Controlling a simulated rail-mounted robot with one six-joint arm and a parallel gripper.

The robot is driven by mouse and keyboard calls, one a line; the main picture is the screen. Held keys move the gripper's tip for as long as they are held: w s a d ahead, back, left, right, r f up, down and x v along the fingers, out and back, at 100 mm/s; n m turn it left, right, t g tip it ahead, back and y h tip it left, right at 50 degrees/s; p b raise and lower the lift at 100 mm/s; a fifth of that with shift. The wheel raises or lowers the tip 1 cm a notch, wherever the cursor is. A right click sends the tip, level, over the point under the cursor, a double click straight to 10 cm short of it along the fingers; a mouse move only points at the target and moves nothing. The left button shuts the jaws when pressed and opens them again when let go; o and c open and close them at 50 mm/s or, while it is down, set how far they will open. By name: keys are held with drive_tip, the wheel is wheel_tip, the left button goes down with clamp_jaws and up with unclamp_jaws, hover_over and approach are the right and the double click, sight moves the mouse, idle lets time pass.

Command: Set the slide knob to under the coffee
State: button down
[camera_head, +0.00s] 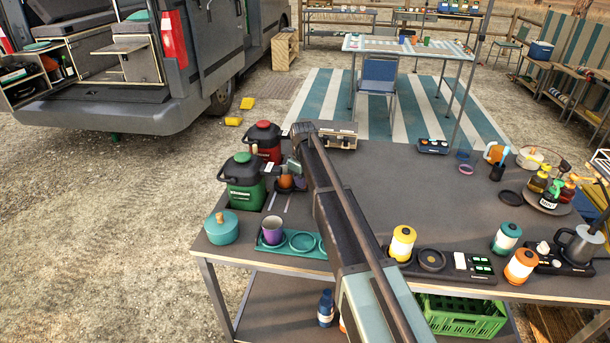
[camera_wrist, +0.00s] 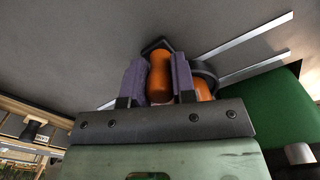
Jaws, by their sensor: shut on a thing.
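Two drink dispensers stand at the table's left edge: a green one (camera_head: 243,187) in front and a red one (camera_head: 264,142) behind it. Their labels are too small to read for sure, so I cannot tell which is the coffee. Beside the green one is an orange knob (camera_head: 286,182), with pale metal rails (camera_head: 270,199) nearby. My gripper (camera_head: 291,175) is at this knob, partly hidden by my arm. In the wrist view, my gripper's purple pads (camera_wrist: 158,80) are shut on an orange piece (camera_wrist: 159,70) of the knob. Another orange part (camera_wrist: 204,90) shows beside the right pad.
A purple mug (camera_head: 272,229) stands on a teal tray (camera_head: 303,243), with a teal pot (camera_head: 221,228) to its left. A beige case (camera_head: 338,134) lies behind the knob. Yellow, teal and orange canisters stand at the front right. The table's middle is mostly clear.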

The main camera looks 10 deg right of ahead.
drive_tip(key=shift+s+a, duration=0.1)
drive_tip(key=shift+s, duration=0.1)
drive_tip(key=c, duration=0.9)
unclamp_jaws()
drive_tip(key=shift+r, duration=0.1)
wheel_tip(320, 180, up, 11)
drive_tip(key=p, duration=1.1)
drive_tip(key=shift+s, duration=0.1)
drive_tip(key=shift+f, duration=0.3)
